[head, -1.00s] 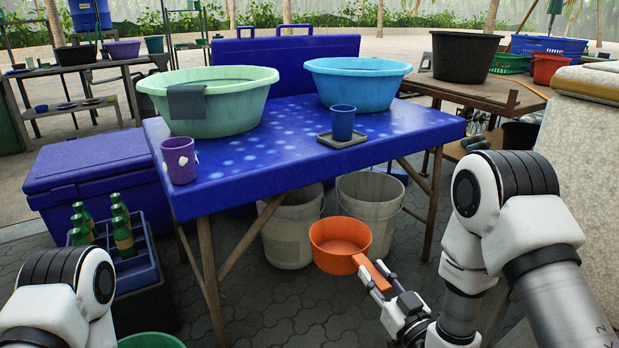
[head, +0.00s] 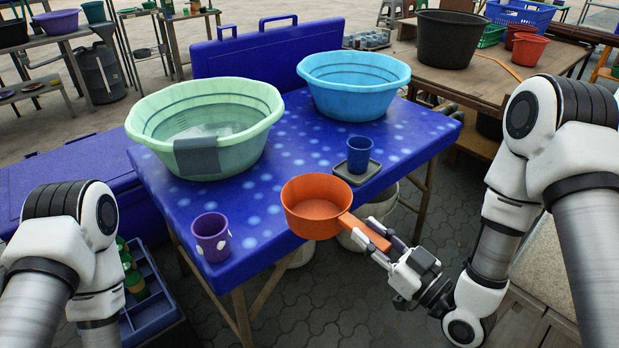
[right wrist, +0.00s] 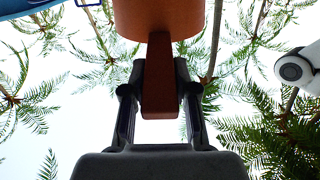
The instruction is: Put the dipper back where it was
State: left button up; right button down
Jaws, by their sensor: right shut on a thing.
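The orange dipper (head: 316,219) is upright with its bowl at the front edge of the blue table in the head view. I cannot tell whether it touches the table or hangs just above it. My right gripper (head: 375,238) is shut on the dipper's handle, which points down and right. In the right wrist view the handle (right wrist: 158,80) lies between the two fingers (right wrist: 159,105), with the underside of the bowl beyond. My left arm shows at the lower left, but its gripper is out of view.
The blue table (head: 265,240) holds a green basin (head: 150,125) with water, a blue basin (head: 355,98), a purple cup (head: 211,240) and a blue cup (head: 360,155) on a dark tray (head: 372,171). A bottle crate (head: 150,302) stands at lower left.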

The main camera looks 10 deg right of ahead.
aim_at(341, 202)
jog(key=shift+w+a+f+b, duration=0.1)
jog(key=shift+w+f+b, duration=0.4)
jog(key=shift+b, duration=2.2)
jog(key=shift+w+f+b, duration=0.25)
jog(key=shift+w+b, duration=0.35)
jog(key=shift+b, duration=2.05)
jog(key=w, duration=0.4)
jog(key=w+a, duration=0.1)
jog(key=w, duration=0.7)
jog(key=shift+w+a+f+b, duration=0.15)
jog(key=shift+w+a+b, duration=0.15)
jog(key=shift+w+b, duration=0.1)
jog(key=f, duration=0.1)
jog(key=f+b, duration=0.1)
jog(key=f, duration=0.1)
jog(key=shift+w+f+b, duration=0.25)
jog(key=shift+f+b, duration=0.05)
jog(key=shift+f, duration=0.05)
jog(key=shift+w, duration=0.1)
jog(key=shift+r, duration=0.1)
jog(key=shift+f, duration=0.2)
jog(key=c, duration=0.9)
grip_release()
